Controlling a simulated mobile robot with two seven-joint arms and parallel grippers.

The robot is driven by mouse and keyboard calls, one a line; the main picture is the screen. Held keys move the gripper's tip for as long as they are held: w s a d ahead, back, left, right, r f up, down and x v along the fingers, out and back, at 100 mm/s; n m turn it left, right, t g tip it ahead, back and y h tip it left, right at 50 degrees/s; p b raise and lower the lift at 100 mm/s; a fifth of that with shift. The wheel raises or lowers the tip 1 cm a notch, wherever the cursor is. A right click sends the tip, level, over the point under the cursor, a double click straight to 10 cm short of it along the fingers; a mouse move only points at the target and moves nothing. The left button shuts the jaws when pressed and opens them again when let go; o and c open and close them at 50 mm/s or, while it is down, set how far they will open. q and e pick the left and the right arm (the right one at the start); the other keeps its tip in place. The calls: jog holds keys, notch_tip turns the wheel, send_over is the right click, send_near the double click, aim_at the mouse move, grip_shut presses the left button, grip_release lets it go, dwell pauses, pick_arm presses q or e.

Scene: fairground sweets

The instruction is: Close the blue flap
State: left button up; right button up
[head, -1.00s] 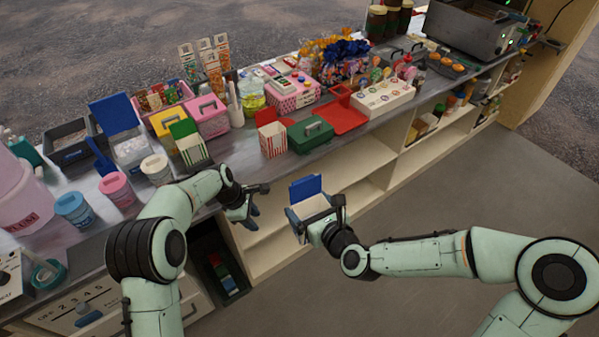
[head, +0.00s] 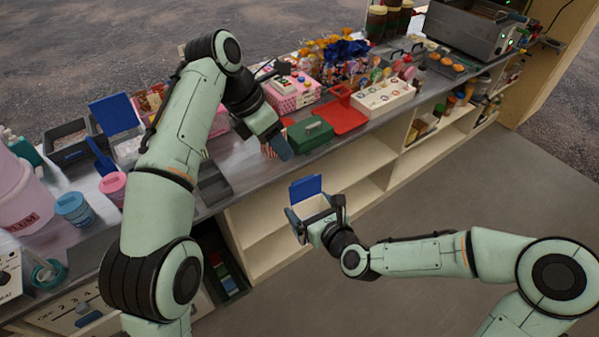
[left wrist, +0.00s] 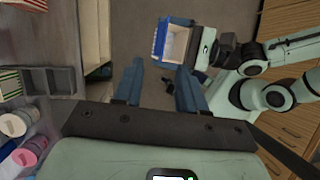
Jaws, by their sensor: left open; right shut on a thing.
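My right gripper (head: 326,222) is shut on a small open box (head: 311,207) with a pale inside, held in the air in front of the counter. Its blue flap (head: 305,188) stands up at the far edge. In the left wrist view the box (left wrist: 176,46) is beyond my fingertips, with the blue flap (left wrist: 159,40) along its left side and my right gripper (left wrist: 214,50) at its right. My left gripper (head: 279,147) is open and empty above the counter's front edge, apart from the box; its fingers also show in the left wrist view (left wrist: 158,85).
Another box with a raised blue lid (head: 113,114) stands on the counter at left. A green case (head: 310,135), a red tray (head: 345,115) and a grey tray (head: 213,184) are near my left arm. The floor beyond the shelves is clear.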

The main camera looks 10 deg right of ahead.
aim_at(303, 179)
pick_arm(q)
jog(key=x, duration=1.1)
jog(key=shift+f, duration=0.2)
grip_shut()
